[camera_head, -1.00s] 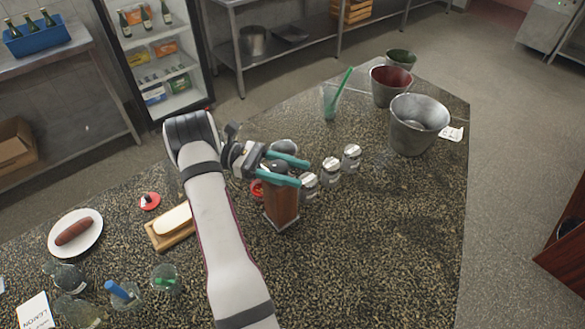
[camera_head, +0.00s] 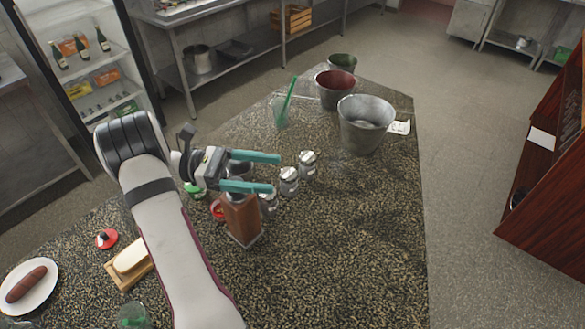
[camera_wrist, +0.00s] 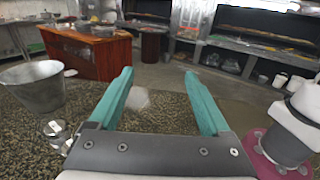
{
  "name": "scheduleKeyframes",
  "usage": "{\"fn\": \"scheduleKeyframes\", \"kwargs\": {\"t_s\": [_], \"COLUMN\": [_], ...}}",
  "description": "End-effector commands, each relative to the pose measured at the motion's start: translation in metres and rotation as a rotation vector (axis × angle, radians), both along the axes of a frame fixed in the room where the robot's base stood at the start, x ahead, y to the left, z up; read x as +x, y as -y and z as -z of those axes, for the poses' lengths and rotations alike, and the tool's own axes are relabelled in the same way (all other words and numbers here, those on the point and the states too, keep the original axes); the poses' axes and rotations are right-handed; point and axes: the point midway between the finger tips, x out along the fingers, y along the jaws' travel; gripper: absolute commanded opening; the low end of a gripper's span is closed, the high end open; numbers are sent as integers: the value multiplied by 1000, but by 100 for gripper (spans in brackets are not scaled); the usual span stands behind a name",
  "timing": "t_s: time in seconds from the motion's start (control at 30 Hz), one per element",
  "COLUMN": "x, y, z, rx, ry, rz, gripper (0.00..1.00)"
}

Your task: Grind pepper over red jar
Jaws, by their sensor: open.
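A brown wooden block-shaped body with a pale base, likely the pepper grinder (camera_head: 242,222), stands upright on the speckled counter in the head view. Its top is partly hidden by my gripper. A small red round thing, likely the red jar (camera_head: 217,208), shows just left of it, mostly hidden. My gripper (camera_head: 275,173) is above the grinder with its two teal fingers pointing right. The fingers are apart with nothing held; the wrist view also shows my open gripper (camera_wrist: 158,73) with an empty gap. I cannot tell if a finger touches the grinder's top.
Several glass shakers (camera_head: 289,181) stand just right of the fingers. A metal bucket (camera_head: 366,124) and a red-lined bucket (camera_head: 335,90) are farther back. The counter's right front is clear.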

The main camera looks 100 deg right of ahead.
Motion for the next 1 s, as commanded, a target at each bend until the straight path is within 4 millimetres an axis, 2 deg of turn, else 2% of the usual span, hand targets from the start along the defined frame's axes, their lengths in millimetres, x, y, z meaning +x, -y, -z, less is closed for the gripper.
{"fn": "scheduleKeyframes", "kwargs": {"t_s": [0.1, 0.3, 0.47, 0.73, 0.77, 0.83, 0.87, 0.9, 1.0], "x": [-27, -61, -70, -69, -63, -30, -9, 23, 97], "y": [-15, -35, -40, -39, -37, -27, -22, -19, -24], "z": [-19, -42, -48, -47, -45, -31, -22, -8, 26], "rx": [-1, -1, -1, 0, 1, 8, 10, 10, 8], "ry": [1, 1, 1, 0, -2, -7, -10, -13, -13], "rz": [2, 1, 0, -8, -29, -145, -218, -327, -579], "gripper": [82, 82, 82, 82, 82, 82, 82, 82, 82]}}
